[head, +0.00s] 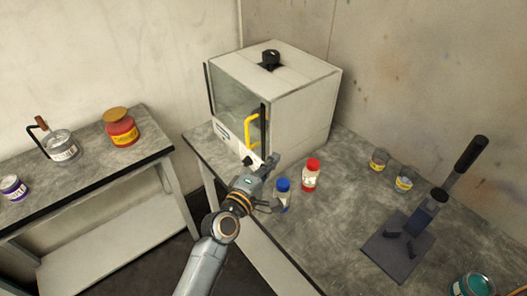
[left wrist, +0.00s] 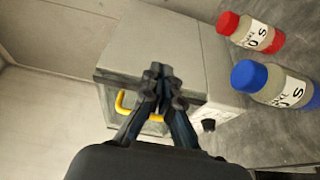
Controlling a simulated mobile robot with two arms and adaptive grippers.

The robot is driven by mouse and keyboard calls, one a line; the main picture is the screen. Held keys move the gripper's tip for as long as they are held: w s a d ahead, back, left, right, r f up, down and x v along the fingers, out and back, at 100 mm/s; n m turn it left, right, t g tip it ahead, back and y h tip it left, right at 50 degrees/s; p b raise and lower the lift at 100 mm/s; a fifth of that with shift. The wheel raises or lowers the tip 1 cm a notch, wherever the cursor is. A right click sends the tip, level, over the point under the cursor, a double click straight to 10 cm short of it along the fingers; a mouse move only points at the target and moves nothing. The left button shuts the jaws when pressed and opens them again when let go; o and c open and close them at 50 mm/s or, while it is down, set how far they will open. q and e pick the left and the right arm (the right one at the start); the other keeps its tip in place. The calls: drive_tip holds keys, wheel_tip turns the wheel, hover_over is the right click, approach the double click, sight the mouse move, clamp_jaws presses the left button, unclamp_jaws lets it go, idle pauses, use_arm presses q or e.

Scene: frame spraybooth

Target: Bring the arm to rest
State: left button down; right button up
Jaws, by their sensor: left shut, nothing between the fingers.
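My left gripper (head: 268,165) is in front of the white spray booth (head: 297,98), close to its lower front edge and left of two bottles. It also shows in the left wrist view (left wrist: 160,72), with its fingers together and nothing between them. The booth has a glass front and a yellow handle (head: 251,129), which also shows behind the fingers in the left wrist view (left wrist: 122,104). My right gripper is in neither view.
A blue-capped bottle (head: 283,196) and a red-capped bottle (head: 311,177) stand just right of my gripper. A lever press (head: 412,232), two glass jars (head: 379,159) and a teal tin (head: 472,285) stand further right. A side table (head: 88,170) holds several containers at left.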

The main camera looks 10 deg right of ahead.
use_arm(q)
drive_tip(key=s+a+f+m+g+y, duration=0.45)
drive_tip(key=s+a+f+m, duration=0.25)
drive_tip(key=s+a+f, duration=0.45)
drive_tip(key=s+a+f+m+g+y, duration=0.1)
drive_tip(key=s+a+m+g+y, duration=0.2)
drive_tip(key=s+a, duration=0.75)
drive_tip(key=s+a+f+m+g+y, duration=0.15)
drive_tip(key=s+a+y, duration=0.5)
drive_tip(key=a, duration=0.65)
drive_tip(key=s+f+g+h+b, duration=0.25)
drive_tip(key=f+b, duration=0.25)
drive_tip(key=f, duration=2.7)
drive_tip(key=s+a+f+y+b, duration=0.1)
drive_tip(key=s+a+f+b, duration=0.2)
drive_tip(key=s+f, duration=1.4)
drive_tip(key=shift+f, duration=0.4)
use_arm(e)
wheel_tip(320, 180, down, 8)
